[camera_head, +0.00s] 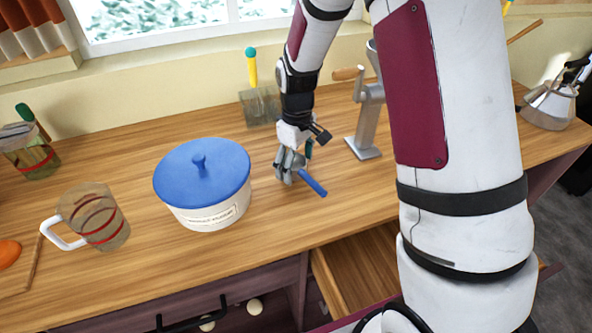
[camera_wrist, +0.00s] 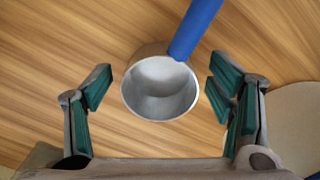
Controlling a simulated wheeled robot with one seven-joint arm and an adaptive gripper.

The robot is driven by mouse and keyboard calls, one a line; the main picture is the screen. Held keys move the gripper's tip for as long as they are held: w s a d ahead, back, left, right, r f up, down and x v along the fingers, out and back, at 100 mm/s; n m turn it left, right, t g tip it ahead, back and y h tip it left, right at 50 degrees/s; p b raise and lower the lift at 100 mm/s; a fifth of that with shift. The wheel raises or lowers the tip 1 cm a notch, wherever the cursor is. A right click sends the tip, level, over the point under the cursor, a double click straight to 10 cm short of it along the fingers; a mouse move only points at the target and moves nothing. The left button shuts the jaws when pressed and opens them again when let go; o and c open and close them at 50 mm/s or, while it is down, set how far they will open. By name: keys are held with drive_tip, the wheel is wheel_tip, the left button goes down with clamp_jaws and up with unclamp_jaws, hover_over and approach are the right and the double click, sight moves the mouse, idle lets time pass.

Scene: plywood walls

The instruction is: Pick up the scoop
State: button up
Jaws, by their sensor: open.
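The scoop is a metal cup with a blue handle. In the wrist view its cup (camera_wrist: 160,95) lies between and slightly beyond my open fingers, with the blue handle (camera_wrist: 196,27) running to the top edge. In the head view the blue handle (camera_head: 313,184) shows on the counter, and the cup is mostly hidden by my gripper. My gripper (camera_head: 292,165) is low over the counter at the scoop. In the wrist view my gripper (camera_wrist: 160,90) has its green-padded fingers spread to either side of the cup, with gaps visible on both sides.
A white pot with a blue lid (camera_head: 203,175) stands close left of my gripper. A glass mug (camera_head: 100,220) is farther left. A grey holder (camera_head: 259,106) and a metal press (camera_head: 366,115) stand behind. An open drawer (camera_head: 350,275) is below the counter front.

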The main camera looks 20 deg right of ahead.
drive_tip(key=shift+f, duration=0.15)
drive_tip(key=c, duration=1.3)
drive_tip(key=shift+o, duration=0.2)
